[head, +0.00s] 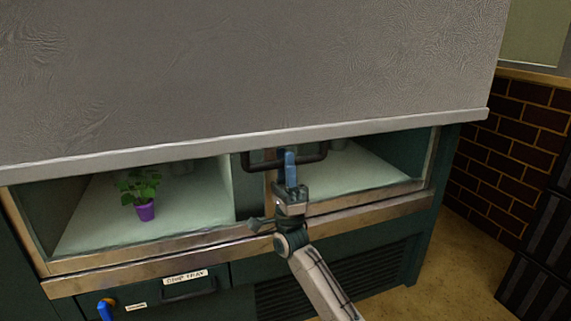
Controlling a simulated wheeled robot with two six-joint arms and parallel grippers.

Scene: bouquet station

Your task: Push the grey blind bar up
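The grey blind (250,70) hangs over the upper front of a dark green cabinet, with a pale grey bar (130,158) along its lower edge. The bar sits slightly tilted in the picture, and an open gap shows below it. A dark looped handle (257,166) hangs under the bar near the middle. My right gripper (290,165) is upright at this handle, its blue fingers overlapping the handle just below the bar. The fingers are seen edge-on, so whether they close on the handle is unclear.
Inside the cabinet, a plant in a purple pot (145,211) stands on the pale floor at left. A metal sill (150,255) runs below the opening. Dark crates (540,260) stand at right.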

